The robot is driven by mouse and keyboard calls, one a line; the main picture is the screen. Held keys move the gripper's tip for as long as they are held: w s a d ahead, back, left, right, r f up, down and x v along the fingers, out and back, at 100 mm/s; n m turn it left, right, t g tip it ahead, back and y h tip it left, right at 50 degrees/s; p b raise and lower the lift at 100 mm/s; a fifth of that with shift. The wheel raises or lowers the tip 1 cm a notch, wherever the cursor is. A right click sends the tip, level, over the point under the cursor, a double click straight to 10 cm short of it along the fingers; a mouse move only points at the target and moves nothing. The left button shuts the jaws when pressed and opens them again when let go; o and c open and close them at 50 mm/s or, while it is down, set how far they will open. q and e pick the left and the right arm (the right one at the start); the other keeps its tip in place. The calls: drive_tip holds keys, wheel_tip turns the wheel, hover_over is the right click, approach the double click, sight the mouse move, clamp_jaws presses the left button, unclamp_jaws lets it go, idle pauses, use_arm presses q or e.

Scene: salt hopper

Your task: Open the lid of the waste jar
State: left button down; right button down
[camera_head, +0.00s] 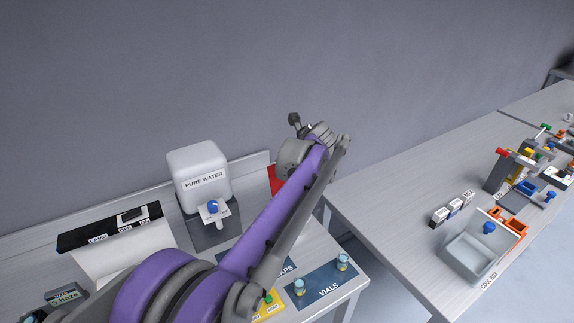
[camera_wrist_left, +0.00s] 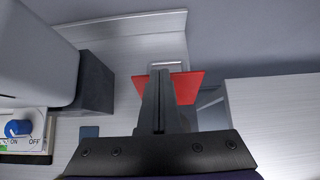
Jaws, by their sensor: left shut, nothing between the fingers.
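A flat red plate (camera_wrist_left: 190,86), which looks like the waste jar's lid, lies beneath my left gripper (camera_wrist_left: 164,75) in the left wrist view. The fingers are shut and empty, and they cover the middle of the plate. I cannot tell whether they touch it. A pale metal piece (camera_wrist_left: 168,63) shows at its far edge. In the head view only a red sliver (camera_head: 274,178) shows beside my purple left arm, which hides the rest of the jar. The fingers are hidden there too. My right gripper is not in view.
The pure water tank (camera_head: 198,172) stands left of the red plate, with a blue knob on its front. A raised back edge (camera_wrist_left: 120,32) runs behind. A vials mat (camera_head: 325,284) lies at the front right. A second table (camera_head: 385,185) stands right, across a gap.

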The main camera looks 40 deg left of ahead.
use_arm(q)
drive_tip(key=shift+w+a+r, duration=0.15)
drive_tip(key=shift+a+r, duration=0.05)
drive_tip(key=shift+a, duration=0.1)
